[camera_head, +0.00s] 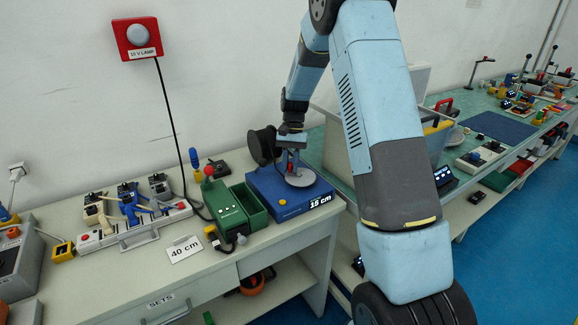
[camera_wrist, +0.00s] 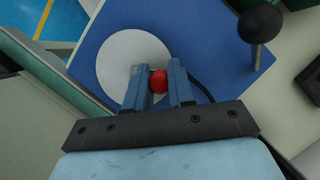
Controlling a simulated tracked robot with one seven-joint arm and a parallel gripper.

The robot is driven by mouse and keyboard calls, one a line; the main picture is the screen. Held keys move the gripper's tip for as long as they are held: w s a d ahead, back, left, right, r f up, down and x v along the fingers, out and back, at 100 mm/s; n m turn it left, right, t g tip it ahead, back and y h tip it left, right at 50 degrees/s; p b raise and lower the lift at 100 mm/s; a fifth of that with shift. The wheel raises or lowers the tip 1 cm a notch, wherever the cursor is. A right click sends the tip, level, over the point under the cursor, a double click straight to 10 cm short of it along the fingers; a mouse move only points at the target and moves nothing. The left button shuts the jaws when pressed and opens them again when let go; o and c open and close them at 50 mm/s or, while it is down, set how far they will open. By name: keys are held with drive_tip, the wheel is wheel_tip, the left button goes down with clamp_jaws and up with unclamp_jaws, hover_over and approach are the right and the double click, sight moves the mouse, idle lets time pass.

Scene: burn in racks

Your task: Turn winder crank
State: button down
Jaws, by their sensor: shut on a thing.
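The winder is a blue box (camera_head: 268,190) marked "15 cm", with a pale round crank disc (camera_head: 301,181) on top. The disc also shows in the wrist view (camera_wrist: 118,62) on the blue top (camera_wrist: 215,40). A red crank knob (camera_wrist: 158,80) stands near the disc's edge. My gripper (camera_wrist: 163,76) is shut on the red knob, with one blue finger on each side. In the head view my gripper (camera_head: 291,160) reaches down onto the disc from above. The knob is mostly hidden by the fingers there.
A "40 cm" card (camera_head: 185,249), a row of switches and a wall lamp (camera_head: 138,36) are further left.

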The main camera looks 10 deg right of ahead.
idle(0.4)
drive_tip(key=c, duration=1)
unclamp_jaws()
drive_tip(key=shift+o, duration=0.2)
drive_tip(key=v, duration=1.3)
drive_tip(key=shift+w+r, duration=0.25)
drive_tip(key=shift+d, duration=0.1)
